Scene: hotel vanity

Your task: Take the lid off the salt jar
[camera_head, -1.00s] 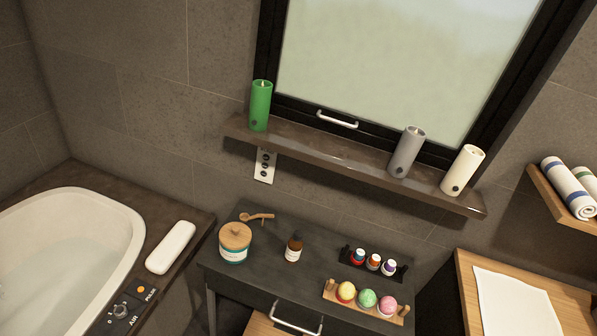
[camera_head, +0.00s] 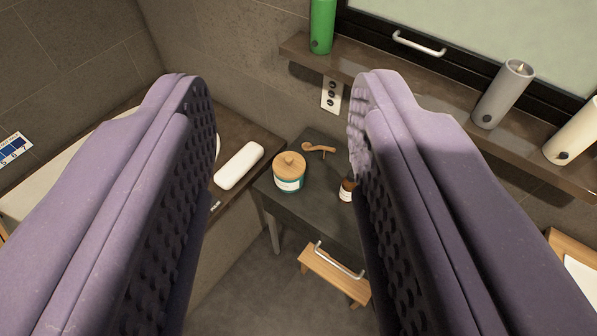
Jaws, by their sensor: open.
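The salt jar (camera_head: 289,184) stands upright on the dark vanity table, between my fingers in the picture and well beyond them. It has a teal and white body. Its round wooden lid (camera_head: 289,163) with a small knob sits on top. My gripper (camera_head: 270,95) is open and empty, its two purple padded fingers wide apart and large in the foreground. Neither finger touches the jar.
A wooden scoop (camera_head: 318,149) lies behind the jar. A brown bottle (camera_head: 347,189) stands to its right, partly hidden by my right finger. A white bath pillow (camera_head: 239,166) lies on the tub edge at left. A shelf with candles (camera_head: 503,93) hangs above.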

